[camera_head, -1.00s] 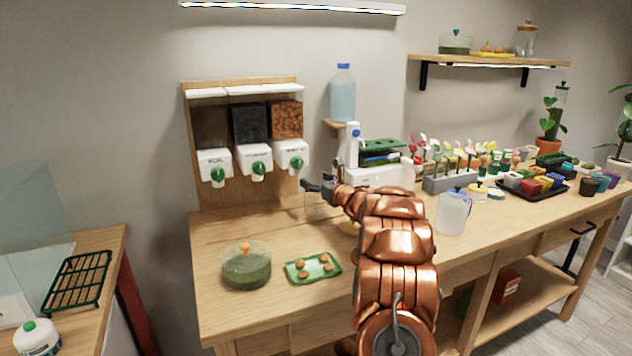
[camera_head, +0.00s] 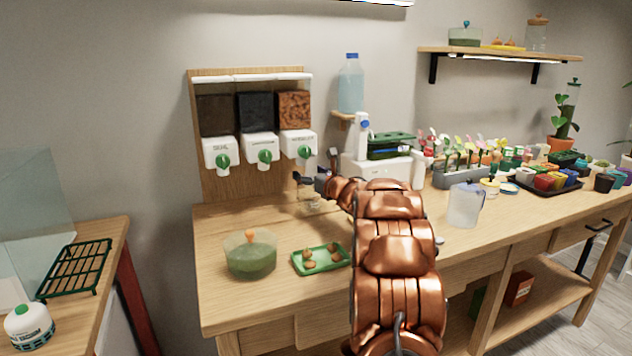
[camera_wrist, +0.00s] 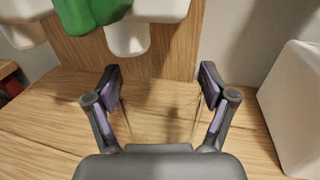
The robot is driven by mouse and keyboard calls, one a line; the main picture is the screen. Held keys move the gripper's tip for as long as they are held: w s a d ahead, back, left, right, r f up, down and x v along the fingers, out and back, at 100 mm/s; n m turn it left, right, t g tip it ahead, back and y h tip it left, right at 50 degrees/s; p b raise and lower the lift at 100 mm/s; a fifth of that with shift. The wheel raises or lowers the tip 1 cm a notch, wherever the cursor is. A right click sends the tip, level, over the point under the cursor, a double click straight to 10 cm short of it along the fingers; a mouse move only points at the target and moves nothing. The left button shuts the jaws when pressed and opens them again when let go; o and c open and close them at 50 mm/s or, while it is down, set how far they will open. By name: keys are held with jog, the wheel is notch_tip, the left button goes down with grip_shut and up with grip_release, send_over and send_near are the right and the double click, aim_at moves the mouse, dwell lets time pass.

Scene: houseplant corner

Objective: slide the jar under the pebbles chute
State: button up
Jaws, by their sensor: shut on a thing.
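The jar (camera_head: 309,202) is clear glass and hard to see; it is low at the worktop, in front of the dispenser board. My gripper (camera_head: 317,170) is shut around it. In the wrist view the see-through jar (camera_wrist: 160,118) shows between the two fingers of my gripper (camera_wrist: 160,88). Three white chutes with green knobs hang on the board; their labels are too small to read surely. The right-hand chute (camera_head: 298,146), under orange-brown filling, is nearest the jar. In the wrist view a white spout (camera_wrist: 127,40) is beyond the jar and slightly left.
A white machine (camera_head: 372,168) stands close on the right; its side (camera_wrist: 296,100) shows in the wrist view. A green-filled bowl (camera_head: 250,256) and a green tray (camera_head: 320,262) with brown pieces are at the front left. A clear pitcher (camera_head: 464,206) stands farther right.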

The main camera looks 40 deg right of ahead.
jog(key=shift+w+a+b, duration=0.25)
jog(key=shift+a+b, duration=0.35)
jog(key=shift+w+a+b, duration=0.2)
jog(key=shift+a+b, duration=0.35)
jog(key=shift+a, duration=0.05)
jog(key=o, duration=1.3)
jog(key=shift+o, duration=0.2)
jog(key=s+a, duration=0.1)
jog(key=s, duration=1.1)
jog(key=shift+a, duration=0.2)
jog(key=shift+r, duration=0.1)
